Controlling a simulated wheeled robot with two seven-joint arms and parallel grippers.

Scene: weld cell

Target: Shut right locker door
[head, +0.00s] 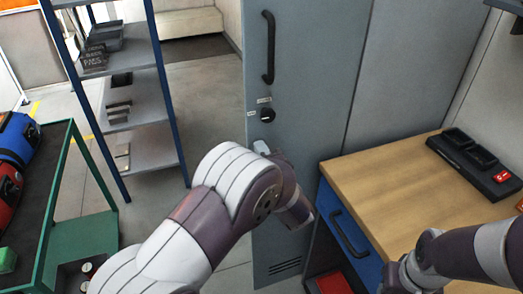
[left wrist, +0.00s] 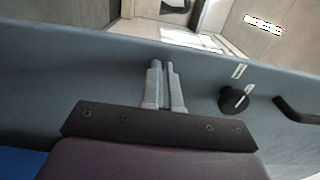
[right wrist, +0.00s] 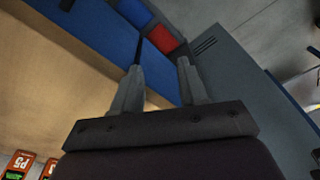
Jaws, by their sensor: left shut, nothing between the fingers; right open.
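The grey-blue locker door (head: 310,75) stands upright in the middle of the head view, with a black bar handle (head: 268,47) and a dark round knob (head: 267,115). It looks swung out from the locker. My left gripper (head: 262,147) is shut and empty at the door, just below the knob. In the left wrist view its fingers (left wrist: 165,68) lie over the door face (left wrist: 90,80), beside the knob (left wrist: 235,98); contact is unclear. My right gripper (right wrist: 158,72) is open and empty; the door's vented lower part (right wrist: 207,45) shows beyond it.
A wooden-topped workbench (head: 400,180) with a blue drawer (head: 345,225) stands right of the door, a black tray (head: 470,155) on top. A red item (head: 333,283) lies low beside it. Left are a blue-posted shelf (head: 145,95) and a green cart (head: 85,235). Floor between is clear.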

